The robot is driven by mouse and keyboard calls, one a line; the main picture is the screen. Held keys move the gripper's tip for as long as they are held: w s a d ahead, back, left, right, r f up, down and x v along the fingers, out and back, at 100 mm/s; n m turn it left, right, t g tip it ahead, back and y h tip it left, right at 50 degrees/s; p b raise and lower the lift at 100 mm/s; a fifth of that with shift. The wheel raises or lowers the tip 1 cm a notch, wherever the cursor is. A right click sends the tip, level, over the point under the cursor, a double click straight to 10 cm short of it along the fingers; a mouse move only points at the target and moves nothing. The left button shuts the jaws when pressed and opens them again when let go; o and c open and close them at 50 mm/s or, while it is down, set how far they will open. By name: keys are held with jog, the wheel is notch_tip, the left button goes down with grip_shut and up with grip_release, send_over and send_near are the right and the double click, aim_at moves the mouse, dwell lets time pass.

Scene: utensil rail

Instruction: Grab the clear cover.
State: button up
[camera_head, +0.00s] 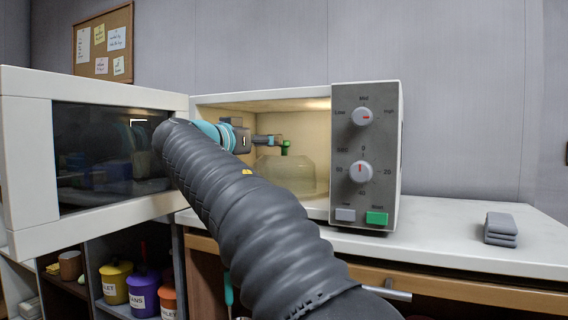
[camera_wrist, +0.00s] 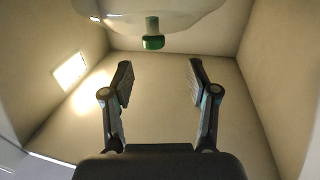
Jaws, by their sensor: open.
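The clear cover (camera_head: 290,175) is a see-through dome with a green knob (camera_head: 286,148) on top, standing inside the open microwave (camera_head: 365,215). In the wrist view the cover (camera_wrist: 165,18) shows at the top edge, partly cut off, with its green knob (camera_wrist: 153,40) pointing down in the picture. My gripper (camera_head: 274,140) reaches into the microwave close beside the knob. In the wrist view my gripper (camera_wrist: 160,75) is open and empty. The knob appears beyond the fingertips, roughly centred between them and apart from both. My arm hides part of the microwave's opening.
The microwave door (camera_head: 110,155) stands wide open at the left. The chamber walls (camera_wrist: 235,30) close around my gripper. A grey folded cloth (camera_head: 501,229) lies on the white counter (camera_head: 455,250) at the right. Lidded pots (camera_head: 115,283) stand on the shelf below.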

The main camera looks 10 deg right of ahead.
jog(key=d, duration=0.1)
jog(key=w+d, duration=0.2)
jog(key=shift+w+d+f, duration=0.1)
jog(key=shift+d+f, duration=0.2)
jog(key=shift+d, duration=0.05)
jog(key=shift+w+d, duration=0.4)
grip_shut()
